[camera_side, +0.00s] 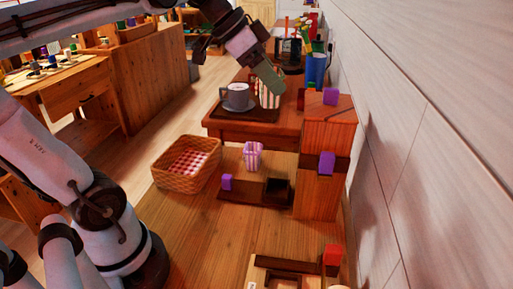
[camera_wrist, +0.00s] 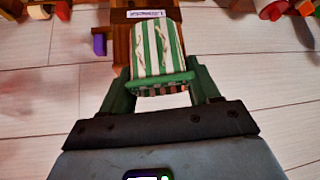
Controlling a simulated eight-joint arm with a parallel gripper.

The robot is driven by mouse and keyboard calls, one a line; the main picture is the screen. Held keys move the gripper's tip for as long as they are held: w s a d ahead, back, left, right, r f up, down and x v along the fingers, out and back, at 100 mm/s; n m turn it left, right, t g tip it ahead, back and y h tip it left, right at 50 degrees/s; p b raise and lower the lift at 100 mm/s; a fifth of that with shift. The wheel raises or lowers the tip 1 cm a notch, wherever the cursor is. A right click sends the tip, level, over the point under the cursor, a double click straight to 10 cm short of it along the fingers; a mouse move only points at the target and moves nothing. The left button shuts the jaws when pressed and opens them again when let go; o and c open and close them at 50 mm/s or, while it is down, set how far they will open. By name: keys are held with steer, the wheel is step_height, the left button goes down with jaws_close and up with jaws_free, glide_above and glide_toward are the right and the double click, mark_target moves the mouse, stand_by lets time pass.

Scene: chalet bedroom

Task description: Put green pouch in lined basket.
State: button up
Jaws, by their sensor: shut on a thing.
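The green pouch (camera_wrist: 158,47), striped green and white, sits between the two fingers of my gripper (camera_wrist: 161,82) in the wrist view. My gripper is shut on it. In the side view my gripper (camera_side: 268,80) is raised at the upper middle, and the pouch shows partly below and behind its fingers (camera_side: 270,99). The lined basket (camera_side: 164,178) is woven, with a red-and-white checked lining, and stands lower left of my gripper on the wooden surface. It looks empty. The basket is apart from the pouch.
A purple striped pouch (camera_side: 253,156) stands right of the basket, near a dark tray with a purple block (camera_side: 227,182). A grey cup (camera_side: 237,96) stands on a dark tray left of my gripper. A wooden tower (camera_side: 327,135) with purple blocks stands on the right, near the wall.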

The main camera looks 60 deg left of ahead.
steer(key=s+a+f+n+y, duration=0.8)
steer(key=s+a+f+n, duration=0.1)
steer(key=f+n, duration=0.4)
steer(key=n, duration=0.1)
glide_above(190, 168)
step_height(190, 168, down, 8)
steer(key=r, duration=0.1)
steer(key=shift+g+y, duration=0.3)
steer(key=shift+y, duration=0.2)
steer(key=shift+f, duration=2.3)
steer(key=shift+f, duration=0.1)
steer(key=o, duration=1.1)
steer(key=shift+v, duration=3.8)
